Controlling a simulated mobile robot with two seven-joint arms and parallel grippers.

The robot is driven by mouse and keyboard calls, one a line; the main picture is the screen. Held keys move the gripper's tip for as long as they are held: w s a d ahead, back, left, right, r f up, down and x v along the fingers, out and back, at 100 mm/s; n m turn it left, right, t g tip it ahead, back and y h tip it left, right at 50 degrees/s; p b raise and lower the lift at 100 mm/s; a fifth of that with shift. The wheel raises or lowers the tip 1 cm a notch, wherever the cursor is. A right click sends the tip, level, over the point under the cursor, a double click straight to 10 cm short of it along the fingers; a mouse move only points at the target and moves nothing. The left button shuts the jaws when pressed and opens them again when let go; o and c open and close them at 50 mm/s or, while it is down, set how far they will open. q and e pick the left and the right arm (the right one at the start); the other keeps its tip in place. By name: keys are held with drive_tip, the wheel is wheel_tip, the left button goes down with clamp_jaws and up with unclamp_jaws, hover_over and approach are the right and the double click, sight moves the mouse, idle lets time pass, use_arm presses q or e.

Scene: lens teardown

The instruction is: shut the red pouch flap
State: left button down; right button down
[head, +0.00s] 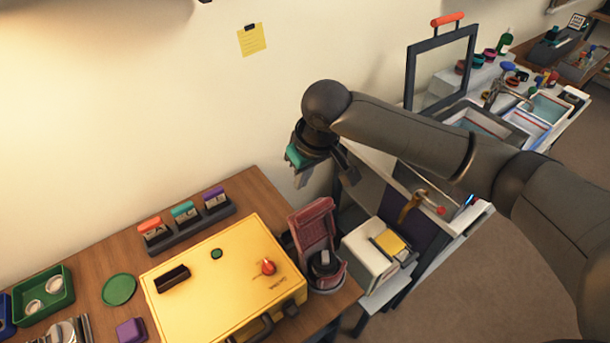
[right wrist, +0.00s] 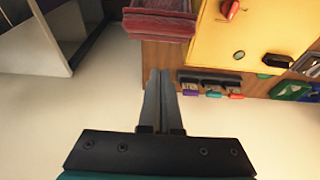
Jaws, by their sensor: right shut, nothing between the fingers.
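The red pouch (head: 312,226) stands at the right end of the wooden table. Its flap is up and leans back toward the wall, leaving the pouch open, with a dark round object (head: 324,264) in it. In the right wrist view, the back of the red flap (right wrist: 158,24) shows at the top. My right gripper (head: 299,182) is above and behind the pouch, near the wall, with its fingers pointing down. The right wrist view shows the fingers (right wrist: 161,76) shut together and empty, apart from the flap. My left gripper is out of view.
A yellow case (head: 205,254) with a red knob stands left of the pouch. A rack (head: 187,230) with orange, teal and purple tops is behind the case. A pale box with a yellow top (head: 390,242) is right of the pouch. Free air lies between gripper and pouch.

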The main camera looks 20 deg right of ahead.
sight(304, 207)
drive_tip(key=f, duration=0.3)
drive_tip(key=f+p, duration=0.1)
drive_tip(key=f, duration=0.1)
drive_tip(key=shift+s+d, duration=0.1)
drive_tip(key=shift+s, duration=0.15)
drive_tip(key=shift+s+d+r, duration=0.25)
drive_tip(key=shift+s, duration=0.4)
drive_tip(key=shift+w, duration=0.1)
